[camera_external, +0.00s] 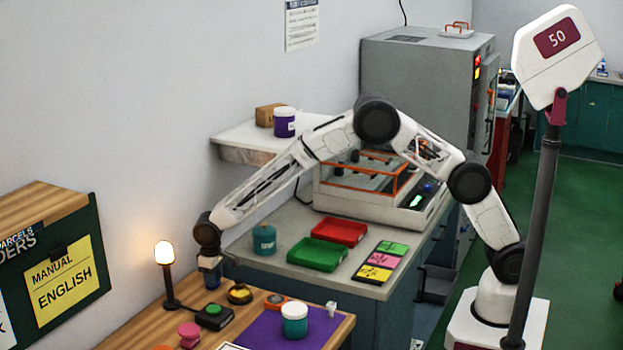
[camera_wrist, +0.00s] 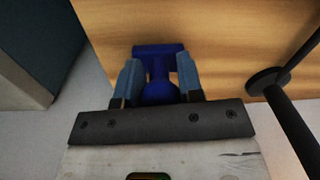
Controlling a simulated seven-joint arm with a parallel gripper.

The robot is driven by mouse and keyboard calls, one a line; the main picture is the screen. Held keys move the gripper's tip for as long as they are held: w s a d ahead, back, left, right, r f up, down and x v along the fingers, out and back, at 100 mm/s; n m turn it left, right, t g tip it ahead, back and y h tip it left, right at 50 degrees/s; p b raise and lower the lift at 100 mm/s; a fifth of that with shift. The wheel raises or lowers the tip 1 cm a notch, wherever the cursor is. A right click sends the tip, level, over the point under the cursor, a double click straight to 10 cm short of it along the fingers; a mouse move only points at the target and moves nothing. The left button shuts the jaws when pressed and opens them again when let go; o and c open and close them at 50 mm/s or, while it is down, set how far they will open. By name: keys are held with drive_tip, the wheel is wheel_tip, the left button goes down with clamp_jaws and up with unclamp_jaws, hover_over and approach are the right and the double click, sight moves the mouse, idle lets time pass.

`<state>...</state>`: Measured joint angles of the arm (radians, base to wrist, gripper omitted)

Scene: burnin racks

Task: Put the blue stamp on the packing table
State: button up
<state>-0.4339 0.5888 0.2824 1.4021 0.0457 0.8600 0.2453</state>
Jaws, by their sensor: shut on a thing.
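The blue stamp (camera_wrist: 158,50) is between the two fingers of my gripper (camera_wrist: 158,75) in the wrist view, with its wide end past the fingertips. My gripper (camera_external: 211,281) is shut on it. In the external view the gripper points down at the back edge of the wooden packing table (camera_external: 150,322), and the stamp cannot be told from the fingers there. In the wrist view the stamp's wide end overlaps the table's wood (camera_wrist: 225,30) near its edge. I cannot tell whether it touches the wood.
A lit lamp (camera_external: 165,255) stands close left of the gripper; its dark post (camera_wrist: 293,125) shows in the wrist view. A black box with a green button (camera_external: 213,316), pink stamp (camera_external: 189,334), yellow-black item (camera_external: 239,293) and teal-white jar (camera_external: 294,319) crowd the table.

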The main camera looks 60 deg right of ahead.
drive_tip(key=shift+f, duration=0.1)
drive_tip(key=o, duration=0.9)
drive_tip(key=r, duration=1.2)
drive_tip(key=shift+d+r, duration=0.15)
drive_tip(key=shift+d, duration=0.1)
